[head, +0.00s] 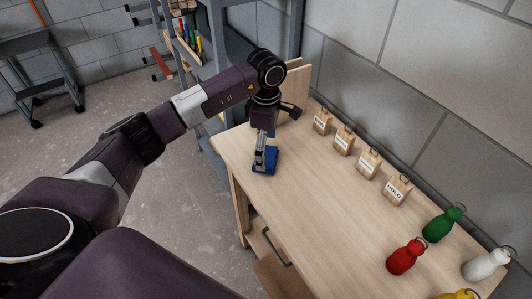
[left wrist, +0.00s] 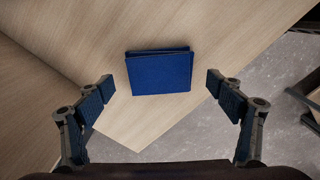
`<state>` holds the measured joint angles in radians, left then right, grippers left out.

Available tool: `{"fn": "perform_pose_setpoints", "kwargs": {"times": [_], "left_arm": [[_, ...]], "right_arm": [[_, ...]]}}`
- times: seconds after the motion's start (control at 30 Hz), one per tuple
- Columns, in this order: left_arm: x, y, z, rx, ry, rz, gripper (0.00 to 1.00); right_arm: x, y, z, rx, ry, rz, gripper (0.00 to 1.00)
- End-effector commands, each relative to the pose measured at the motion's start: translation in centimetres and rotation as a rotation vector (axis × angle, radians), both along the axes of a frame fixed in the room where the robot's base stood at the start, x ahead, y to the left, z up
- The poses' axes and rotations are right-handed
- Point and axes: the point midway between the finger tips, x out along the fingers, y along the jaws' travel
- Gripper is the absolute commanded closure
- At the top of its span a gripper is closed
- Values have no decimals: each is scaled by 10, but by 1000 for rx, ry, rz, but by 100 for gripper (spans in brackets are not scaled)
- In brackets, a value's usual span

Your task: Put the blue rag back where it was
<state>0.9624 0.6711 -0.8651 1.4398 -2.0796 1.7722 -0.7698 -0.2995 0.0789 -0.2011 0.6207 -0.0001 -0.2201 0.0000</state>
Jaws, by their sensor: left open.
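The blue rag (head: 266,164) lies folded flat on the wooden workbench top (head: 325,200), near its left end in the head view. In the left wrist view the rag (left wrist: 159,72) lies beyond and between the fingertips, near a corner of the bench. My left gripper (head: 262,160) points down above the rag and partly covers it in the head view. In the left wrist view the left gripper's fingers (left wrist: 160,91) are spread wide with nothing between them, so it is open and does not visibly touch the rag. My right gripper does not show in either view.
Several labelled wooden blocks with rings (head: 368,162) stand along the wall side of the bench. Red (head: 405,257), green (head: 441,225), white (head: 486,264) and yellow bottles stand at the right end. An upright wooden board (head: 297,85) stands behind my gripper. The bench middle is clear.

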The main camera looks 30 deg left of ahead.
Motion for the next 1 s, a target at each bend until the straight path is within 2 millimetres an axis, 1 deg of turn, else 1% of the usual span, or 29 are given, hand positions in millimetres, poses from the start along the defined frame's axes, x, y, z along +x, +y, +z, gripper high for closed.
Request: {"fn": "perform_pose_setpoints", "kwargs": {"times": [0.03,0.3,0.4,0.5,0.67,1.0], "left_arm": [[1,1,8,2,-7,-2,15],[1,1,67,0,-5,0,15],[1,1,84,1,-5,1,15],[1,0,95,1,-3,0,15],[0,1,102,1,0,0,15],[0,0,102,1,0,0,15]], "right_arm": [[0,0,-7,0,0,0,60],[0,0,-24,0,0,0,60],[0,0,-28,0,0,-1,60],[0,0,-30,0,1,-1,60],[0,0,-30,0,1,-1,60],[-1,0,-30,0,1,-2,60]]}}
